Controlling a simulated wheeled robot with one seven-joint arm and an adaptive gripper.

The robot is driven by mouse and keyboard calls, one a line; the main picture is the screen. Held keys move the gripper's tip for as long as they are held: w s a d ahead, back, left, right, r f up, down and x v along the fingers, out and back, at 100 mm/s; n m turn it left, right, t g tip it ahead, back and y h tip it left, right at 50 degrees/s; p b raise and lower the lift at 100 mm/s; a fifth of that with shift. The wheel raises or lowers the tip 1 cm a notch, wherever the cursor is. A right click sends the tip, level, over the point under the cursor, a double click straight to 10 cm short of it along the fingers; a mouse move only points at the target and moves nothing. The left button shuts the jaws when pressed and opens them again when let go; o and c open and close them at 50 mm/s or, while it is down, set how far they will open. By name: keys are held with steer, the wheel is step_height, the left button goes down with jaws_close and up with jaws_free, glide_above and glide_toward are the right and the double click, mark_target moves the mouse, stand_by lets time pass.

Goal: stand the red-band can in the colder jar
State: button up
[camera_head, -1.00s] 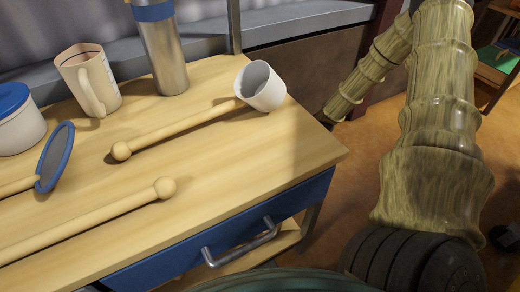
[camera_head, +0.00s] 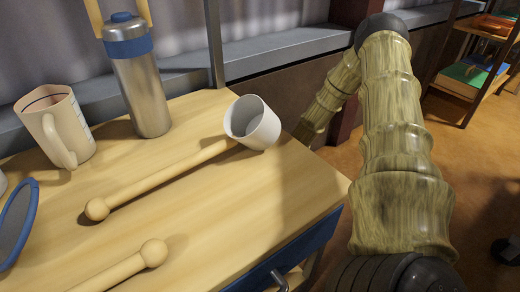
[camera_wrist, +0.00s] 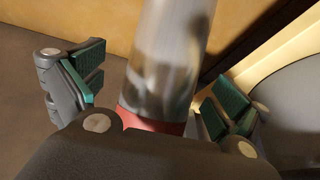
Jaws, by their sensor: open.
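In the wrist view, a shiny metallic can with a red band (camera_wrist: 165,60) stands between the two green-padded fingers of my gripper (camera_wrist: 158,92). The red band is at the end nearest my palm, and the can's far end runs out of the top of the picture. The fingers are spread, one on each side, with a clear gap on the left; contact on the right is hard to tell. My gripper is not visible in the head view. No jar can be made out for certain in either view.
A wooden table (camera_head: 230,215) holds a cream mug (camera_head: 57,130), a blue-banded metal bottle (camera_head: 138,85), a white-cupped wooden ladle (camera_head: 262,130) and a blue-rimmed round tool (camera_head: 15,225). A shelf (camera_head: 470,90) stands at the far right. Open floor (camera_head: 480,180) lies right of my arm.

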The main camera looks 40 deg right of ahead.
steer(key=shift+a+b+x, duration=0.15)
steer(key=shift+b+x, duration=0.85)
steer(key=shift+x, duration=0.3)
steer(key=shift+a+b+x, duration=0.15)
steer(key=shift+b+x, duration=0.85)
steer(key=shift+x, duration=0.3)
steer(key=shift+r, duration=0.15)
steer(key=c, duration=2)
steer(key=shift+w+r, duration=0.1)
steer(key=shift+w, duration=0.05)
steer(key=shift+c, duration=0.3)
